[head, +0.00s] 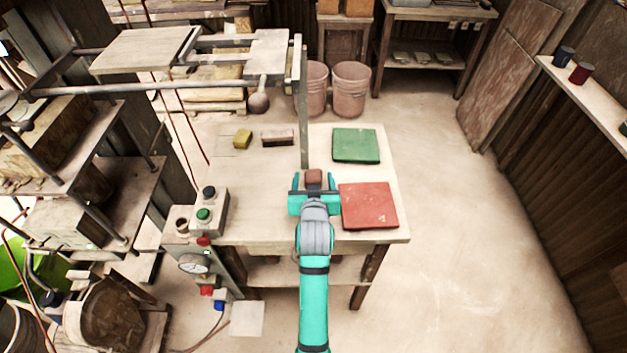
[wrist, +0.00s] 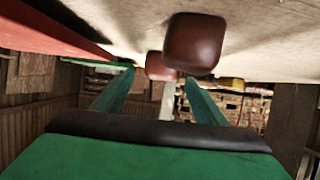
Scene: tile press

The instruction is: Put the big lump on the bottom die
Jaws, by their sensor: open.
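A brown lump (head: 314,176) shows at the table's middle in the head view, in line with the gap between my gripper's fingers. My gripper (head: 314,182) is open, left of the red slab. The wrist view, with the tabletop along its upper part, shows two brown lumps. One (wrist: 195,43) looks larger and nearer, and partly covers the other (wrist: 160,67), which appears between my fingers (wrist: 160,78). I cannot tell which lump is truly bigger, nor whether either touches a finger. The bottom die is not clearly identifiable.
A red slab (head: 369,206) lies close on the right, with a green slab (head: 356,145) behind it. A thin upright post (head: 302,110) stands behind the lump. A yellow block (head: 242,139), a brown-topped block (head: 277,138) and a button box (head: 208,213) are on the left.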

